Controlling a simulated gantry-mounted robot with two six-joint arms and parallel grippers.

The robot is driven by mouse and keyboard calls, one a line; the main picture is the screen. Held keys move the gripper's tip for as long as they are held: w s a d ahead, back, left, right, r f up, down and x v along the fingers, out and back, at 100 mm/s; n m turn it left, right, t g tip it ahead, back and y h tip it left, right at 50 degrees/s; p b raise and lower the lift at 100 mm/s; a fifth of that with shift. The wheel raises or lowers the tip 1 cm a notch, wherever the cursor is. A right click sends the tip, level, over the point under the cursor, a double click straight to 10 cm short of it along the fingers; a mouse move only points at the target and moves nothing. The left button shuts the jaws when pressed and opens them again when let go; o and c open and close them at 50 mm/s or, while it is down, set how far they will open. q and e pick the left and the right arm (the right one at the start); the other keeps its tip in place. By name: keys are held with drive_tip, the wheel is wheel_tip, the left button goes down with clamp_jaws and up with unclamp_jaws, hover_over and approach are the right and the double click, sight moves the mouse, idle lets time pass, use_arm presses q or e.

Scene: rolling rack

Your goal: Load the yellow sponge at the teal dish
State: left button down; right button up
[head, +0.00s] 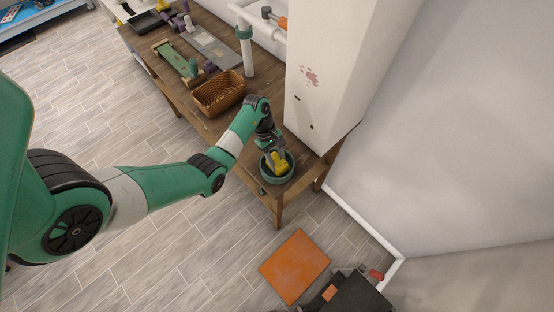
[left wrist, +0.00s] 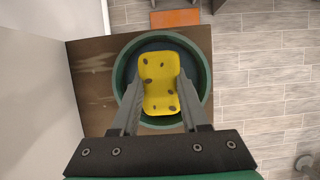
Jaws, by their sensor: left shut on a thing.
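The yellow sponge (head: 281,161) is at the teal dish (head: 268,176), near the right end of the wooden table. In the left wrist view the sponge (left wrist: 161,84) has dark spots and lies over the inside of the round dish (left wrist: 203,72). My left gripper (head: 274,152) is shut on the sponge, with one finger on each side of it; the left wrist view also shows the gripper (left wrist: 160,108). I cannot tell whether the sponge touches the dish floor. My right gripper is not in view.
A white cabinet (head: 325,75) stands close behind the dish. A wicker basket (head: 219,93) and a green tool-like item (head: 178,60) are further left on the wooden table (head: 190,103). An orange panel (head: 294,266) lies on the floor.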

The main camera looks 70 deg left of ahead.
sight(280, 163)
use_arm(q)
drive_tip(key=shift+f+b, duration=0.4)
drive_tip(key=shift+f, duration=0.15)
idle(0.8)
drive_tip(key=shift+f, duration=0.1)
idle(1.0)
wheel_tip(280, 163, up, 5)
drive_tip(key=p, duration=0.5)
drive_tip(key=shift+r, duration=1.05)
